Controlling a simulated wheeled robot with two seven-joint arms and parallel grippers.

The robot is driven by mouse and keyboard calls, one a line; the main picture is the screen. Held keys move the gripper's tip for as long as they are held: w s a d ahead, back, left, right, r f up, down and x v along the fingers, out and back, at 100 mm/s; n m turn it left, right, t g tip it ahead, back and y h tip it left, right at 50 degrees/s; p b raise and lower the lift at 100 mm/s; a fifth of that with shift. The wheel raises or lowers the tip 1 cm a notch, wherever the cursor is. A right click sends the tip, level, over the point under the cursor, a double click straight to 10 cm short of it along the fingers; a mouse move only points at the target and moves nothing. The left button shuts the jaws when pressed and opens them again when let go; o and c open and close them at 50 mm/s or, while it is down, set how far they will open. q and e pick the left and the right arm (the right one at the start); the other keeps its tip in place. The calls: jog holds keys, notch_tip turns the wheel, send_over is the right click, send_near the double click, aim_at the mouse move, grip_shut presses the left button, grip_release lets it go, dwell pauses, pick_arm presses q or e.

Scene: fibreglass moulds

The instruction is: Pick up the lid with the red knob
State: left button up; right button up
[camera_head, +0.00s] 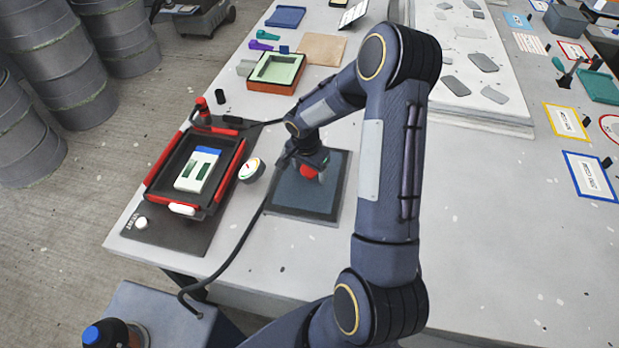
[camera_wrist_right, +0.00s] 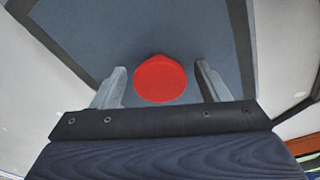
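The lid (camera_head: 305,200) is a dark blue-grey square panel with a darker border, lying flat on the light worktop. Its red knob (camera_head: 308,172) is partly hidden by my right gripper in the head view. In the right wrist view the red knob (camera_wrist_right: 160,80) is between the two grey fingertips of my right gripper (camera_wrist_right: 163,84), with a gap on each side. The lid's blue-grey surface (camera_wrist_right: 160,25) fills much of that view. My right gripper (camera_head: 314,163) is open over the lid. My left gripper is not in view.
A black tray with red edges (camera_head: 153,177) holds a white-and-blue device, left of the lid. A small round gauge (camera_head: 252,170) stands between them. An orange box (camera_head: 276,72) is behind. The worktop (camera_head: 480,230) on the right is largely clear. A black cable runs nearby.

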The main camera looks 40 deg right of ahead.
jog(key=c, duration=1.2)
jog(key=shift+r, duration=0.15)
